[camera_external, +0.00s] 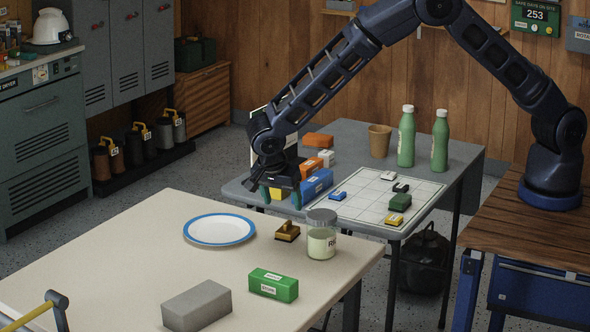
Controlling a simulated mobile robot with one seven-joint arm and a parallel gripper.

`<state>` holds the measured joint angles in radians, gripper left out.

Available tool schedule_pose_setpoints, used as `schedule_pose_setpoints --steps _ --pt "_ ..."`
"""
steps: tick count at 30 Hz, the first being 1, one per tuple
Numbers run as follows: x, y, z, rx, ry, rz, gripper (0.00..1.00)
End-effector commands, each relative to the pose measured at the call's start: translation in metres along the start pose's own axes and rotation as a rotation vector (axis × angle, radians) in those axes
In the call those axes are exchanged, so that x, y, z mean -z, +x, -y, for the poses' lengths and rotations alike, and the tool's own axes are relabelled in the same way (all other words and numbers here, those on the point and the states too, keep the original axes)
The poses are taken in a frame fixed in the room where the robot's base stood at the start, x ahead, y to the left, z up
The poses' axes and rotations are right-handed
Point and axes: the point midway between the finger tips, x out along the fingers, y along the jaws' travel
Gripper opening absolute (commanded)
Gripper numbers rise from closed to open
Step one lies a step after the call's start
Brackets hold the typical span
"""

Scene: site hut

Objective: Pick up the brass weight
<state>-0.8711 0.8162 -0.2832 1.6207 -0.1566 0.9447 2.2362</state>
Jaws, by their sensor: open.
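The brass weight (287,232) is a small golden-brown block with a raised top. It sits on the cream table (130,260) near its far edge, between a blue-rimmed plate and a lidded jar. My gripper (281,195) points down with its jaws open and looks empty. In the picture its fingertips are a little above the weight and slightly to its left. The fingers and the weight are apart. How far the gripper is from the weight in depth is hard to tell.
Close around the weight are the plate (219,230) and the jar (322,236). Nearer stand a green box (273,285) and a grey block (197,305). Behind, a grey table (455,165) holds coloured boxes, a gridded sheet (362,203) and green bottles (406,140).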

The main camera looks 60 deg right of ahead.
Motion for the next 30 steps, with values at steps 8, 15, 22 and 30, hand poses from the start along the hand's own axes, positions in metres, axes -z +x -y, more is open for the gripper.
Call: schedule_pose_setpoints --steps 8,15,22,30 --pt "0.0 0.037 0.0 -0.002 -0.001 0.0 0.67" --pt "-0.002 0.052 -0.001 -0.001 -0.002 0.001 0.67" --pt "-0.004 0.083 -0.001 -0.002 -0.001 0.0 0.67" --pt "-0.005 0.091 -0.001 0.001 -0.002 0.002 0.67"
